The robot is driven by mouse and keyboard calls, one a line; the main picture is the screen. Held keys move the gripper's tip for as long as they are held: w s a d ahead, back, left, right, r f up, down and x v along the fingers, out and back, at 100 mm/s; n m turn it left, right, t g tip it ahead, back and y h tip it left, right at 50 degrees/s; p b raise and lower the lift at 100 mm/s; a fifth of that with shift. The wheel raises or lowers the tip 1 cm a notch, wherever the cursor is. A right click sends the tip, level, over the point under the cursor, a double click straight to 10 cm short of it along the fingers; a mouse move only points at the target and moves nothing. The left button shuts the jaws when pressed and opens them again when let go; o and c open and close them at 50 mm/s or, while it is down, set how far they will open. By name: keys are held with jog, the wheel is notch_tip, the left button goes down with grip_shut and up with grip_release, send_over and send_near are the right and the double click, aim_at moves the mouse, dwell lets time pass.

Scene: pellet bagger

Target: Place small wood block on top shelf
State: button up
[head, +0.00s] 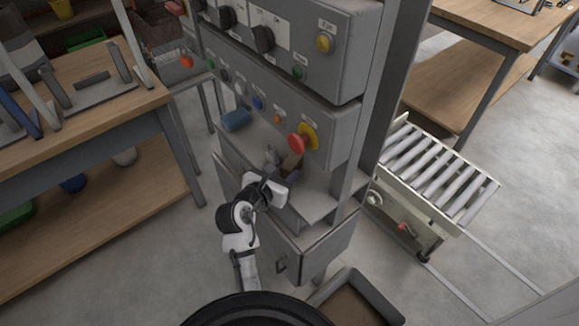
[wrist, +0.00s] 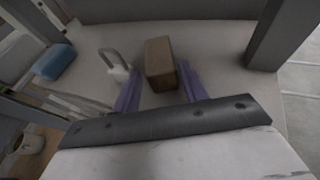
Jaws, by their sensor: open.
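A small brown wood block (wrist: 159,62) stands on a grey shelf surface of the machine. In the head view the block (head: 290,163) is partly hidden by my gripper, below the red emergency button. My gripper (wrist: 158,97) has two purple fingers, spread apart, with the block just ahead of and between them. The fingers do not visibly press on it. In the head view my gripper (head: 282,174) reaches in over the shelf (head: 315,200). I cannot tell which surface is the top shelf.
A grey object with a looped handle (wrist: 115,62) stands close left of the block. A blue item (head: 236,121) lies farther left on the shelf. A grey upright (wrist: 283,35) bounds the right side. The control panel with a red button (head: 297,142) overhangs the shelf.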

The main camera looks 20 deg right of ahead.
jog(key=v, duration=0.6)
jog(key=shift+s+a, duration=0.25)
jog(key=shift+r, duration=0.15)
